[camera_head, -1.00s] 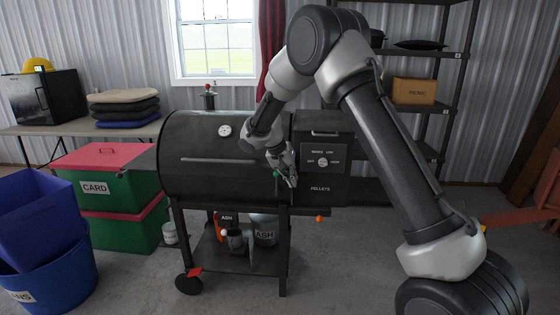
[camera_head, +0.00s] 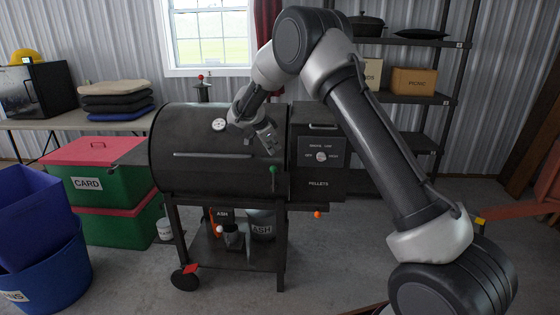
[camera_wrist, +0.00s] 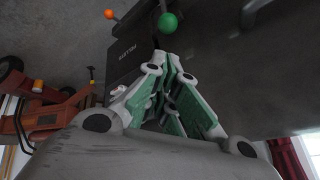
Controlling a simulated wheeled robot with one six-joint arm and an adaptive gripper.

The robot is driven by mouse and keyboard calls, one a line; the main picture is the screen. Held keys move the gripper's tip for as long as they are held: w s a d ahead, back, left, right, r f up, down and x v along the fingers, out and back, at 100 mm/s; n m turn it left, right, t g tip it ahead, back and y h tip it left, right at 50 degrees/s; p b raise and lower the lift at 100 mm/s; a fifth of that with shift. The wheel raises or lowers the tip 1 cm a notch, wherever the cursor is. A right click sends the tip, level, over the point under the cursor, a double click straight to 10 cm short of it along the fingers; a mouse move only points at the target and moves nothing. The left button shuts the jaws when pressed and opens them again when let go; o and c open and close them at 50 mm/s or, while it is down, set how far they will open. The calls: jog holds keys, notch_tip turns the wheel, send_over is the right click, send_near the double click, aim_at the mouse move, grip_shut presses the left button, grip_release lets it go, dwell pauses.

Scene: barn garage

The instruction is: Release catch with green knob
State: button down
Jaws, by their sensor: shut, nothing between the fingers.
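A black barrel grill (camera_head: 220,150) stands in the middle of the head view. A green knob (camera_head: 273,170) shows low on the right end of its barrel front, with a short stem below it. In the wrist view the round green knob (camera_wrist: 168,23) is just beyond my fingertips. My gripper (camera_head: 271,145) is above the knob, in front of the barrel, apart from it in the head view. In the wrist view my gripper (camera_wrist: 168,58) has its green-padded fingers drawn together at the tips, with nothing between them. The catch itself is too small to make out.
The pellet box (camera_head: 318,165) adjoins the grill on the right; an orange knob (camera_head: 318,214) sits below it. An ash bucket (camera_head: 262,226) stands on the lower shelf. Green crates (camera_head: 115,190) and blue tubs (camera_head: 55,270) are left. A shelf rack (camera_head: 430,100) stands behind.

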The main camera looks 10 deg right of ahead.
aim_at(281, 161)
jog(key=x, duration=1)
jog(key=shift+s+a, duration=0.15)
jog(key=shift+s, duration=0.3)
